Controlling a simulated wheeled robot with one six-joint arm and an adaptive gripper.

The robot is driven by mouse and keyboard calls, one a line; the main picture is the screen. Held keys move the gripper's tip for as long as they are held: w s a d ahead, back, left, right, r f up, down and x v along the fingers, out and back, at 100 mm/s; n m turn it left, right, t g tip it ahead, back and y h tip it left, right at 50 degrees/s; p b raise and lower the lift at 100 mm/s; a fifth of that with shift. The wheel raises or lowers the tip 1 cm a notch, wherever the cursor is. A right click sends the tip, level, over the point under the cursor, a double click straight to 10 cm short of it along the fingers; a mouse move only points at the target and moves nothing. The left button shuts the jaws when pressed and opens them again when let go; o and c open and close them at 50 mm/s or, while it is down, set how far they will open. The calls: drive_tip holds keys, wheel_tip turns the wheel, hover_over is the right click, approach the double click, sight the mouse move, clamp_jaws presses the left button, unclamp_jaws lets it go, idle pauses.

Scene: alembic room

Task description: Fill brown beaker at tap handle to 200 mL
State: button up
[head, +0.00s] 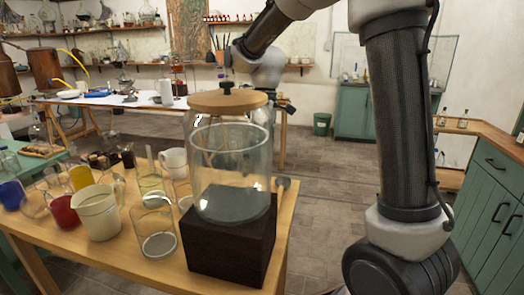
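A large clear glass jar (230,160) with a wooden lid stands on a dark wooden block (230,245) at the table's front right. No beaker is clearly brown. Small dark brown vessels (128,157) stand at the table's back, and their kind is unclear. My arm reaches over the top and down behind the jar. Dark parts near my gripper (286,106) show there, small and partly hidden, with the fingers not clear.
Several vessels crowd the wooden table (115,260) left of the jar: a cream jug (97,212), a clear glass beaker (157,228), a red cup (64,211) and a white mug (172,162). Green cabinets (490,205) stand at right. Floor between is clear.

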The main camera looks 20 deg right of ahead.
clamp_jaws()
drive_tip(key=shift+w+d+n, duration=0.2)
drive_tip(key=shift+w+n, duration=0.2)
drive_tip(key=shift+n, duration=0.8)
unclamp_jaws()
wheel_tip(320, 180, up, 12)
drive_tip(key=w, duration=0.2)
drive_tip(key=shift+d, duration=0.4)
